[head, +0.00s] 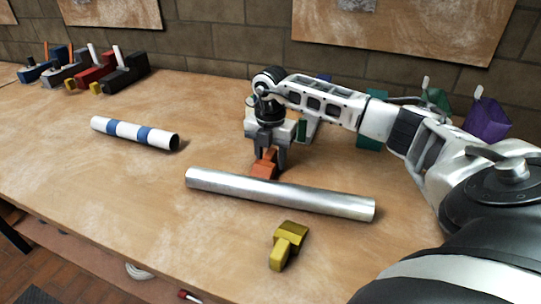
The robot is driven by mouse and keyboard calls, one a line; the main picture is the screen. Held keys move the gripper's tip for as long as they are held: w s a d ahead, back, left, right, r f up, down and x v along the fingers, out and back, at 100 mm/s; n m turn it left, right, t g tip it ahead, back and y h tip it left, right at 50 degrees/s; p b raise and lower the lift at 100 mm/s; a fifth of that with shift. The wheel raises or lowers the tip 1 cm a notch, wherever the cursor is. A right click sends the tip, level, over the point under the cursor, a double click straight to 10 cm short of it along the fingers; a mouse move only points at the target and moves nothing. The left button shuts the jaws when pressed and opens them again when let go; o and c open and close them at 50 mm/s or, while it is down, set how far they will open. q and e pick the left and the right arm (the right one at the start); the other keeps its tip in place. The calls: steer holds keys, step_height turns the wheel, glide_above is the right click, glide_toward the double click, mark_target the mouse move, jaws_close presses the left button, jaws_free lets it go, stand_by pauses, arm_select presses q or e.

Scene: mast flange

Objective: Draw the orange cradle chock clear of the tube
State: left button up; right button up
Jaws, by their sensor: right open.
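The orange cradle chock (264,169) sits on the table against or very near the far side of the metal tube (280,194). The bare silver tube lies across the middle of the table. My right gripper (268,165) points down over the orange chock with its fingers open on either side of it. I cannot tell whether the fingers touch the chock. A yellow chock (287,245) lies on the near side of the tube, a little apart from it. My left gripper is not in view.
A white and blue striped tube (135,133) lies to the left. Several coloured clamp-like blocks, one of them red (94,75), stand at the back left. Teal and purple items (487,118) stand at the back right behind my right arm. The table's front left is clear.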

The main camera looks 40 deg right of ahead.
mark_target(274, 148)
steer(key=c, duration=0.9)
steer(key=shift+d, duration=0.1)
steer(key=shift+w+d, duration=0.5)
steer(key=shift+d, duration=0.15)
steer(key=shift+w+d, duration=0.35)
steer(key=shift+d, duration=0.15)
steer(key=o, duration=0.9)
steer(key=shift+d, duration=0.1)
